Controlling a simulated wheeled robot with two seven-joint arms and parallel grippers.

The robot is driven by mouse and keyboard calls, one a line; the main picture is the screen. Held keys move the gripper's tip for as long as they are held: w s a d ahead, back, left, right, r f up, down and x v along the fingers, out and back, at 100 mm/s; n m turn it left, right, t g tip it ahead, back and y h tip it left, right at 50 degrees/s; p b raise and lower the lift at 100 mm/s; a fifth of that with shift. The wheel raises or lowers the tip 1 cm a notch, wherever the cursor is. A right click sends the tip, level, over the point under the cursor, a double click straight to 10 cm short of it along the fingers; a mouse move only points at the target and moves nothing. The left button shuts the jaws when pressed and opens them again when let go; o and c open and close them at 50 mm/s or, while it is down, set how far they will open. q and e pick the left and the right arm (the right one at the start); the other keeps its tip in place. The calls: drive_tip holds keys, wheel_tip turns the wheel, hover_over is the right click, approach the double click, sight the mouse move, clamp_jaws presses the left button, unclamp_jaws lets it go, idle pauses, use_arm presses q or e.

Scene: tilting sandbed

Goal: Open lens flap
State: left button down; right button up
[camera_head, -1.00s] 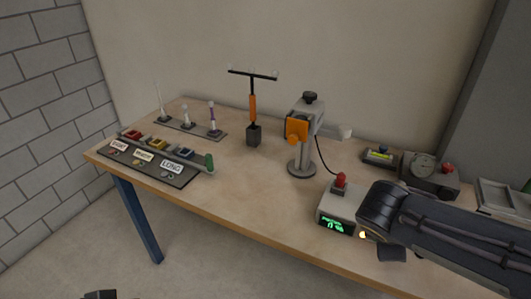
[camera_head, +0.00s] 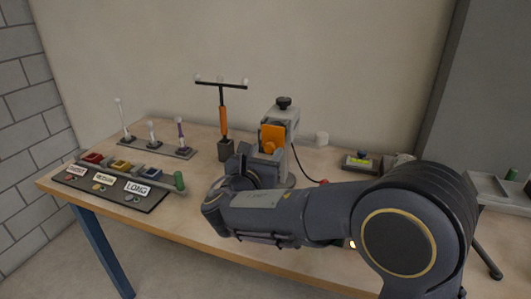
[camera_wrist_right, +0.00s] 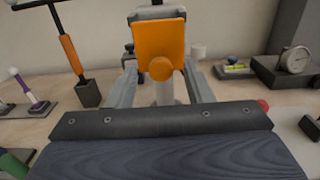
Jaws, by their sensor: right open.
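The lens flap is an orange plate (camera_head: 273,132) on the front of a grey lamp-like device (camera_head: 285,113) on the table. In the right wrist view the flap (camera_wrist_right: 158,38) fills the upper middle, facing the camera, with a round orange knob (camera_wrist_right: 161,69) at its lower edge. My right gripper (camera_wrist_right: 160,76) is open, with one finger on each side of the knob; I cannot tell whether either finger touches it. In the head view my right wrist hides the device's lower part and most of the fingers. My left gripper is not in view.
A stand with an orange handle (camera_head: 223,121) and a dark T-bar is left of the device. A labelled button panel (camera_head: 113,187) and a rack of pins (camera_head: 157,149) lie further left. A gauge box (camera_wrist_right: 293,70) and a small level (camera_wrist_right: 235,68) stand right.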

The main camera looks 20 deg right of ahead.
drive_tip(key=shift+w+d, duration=0.3)
drive_tip(key=shift+w, duration=0.1)
drive_tip(key=shift+c, duration=0.5)
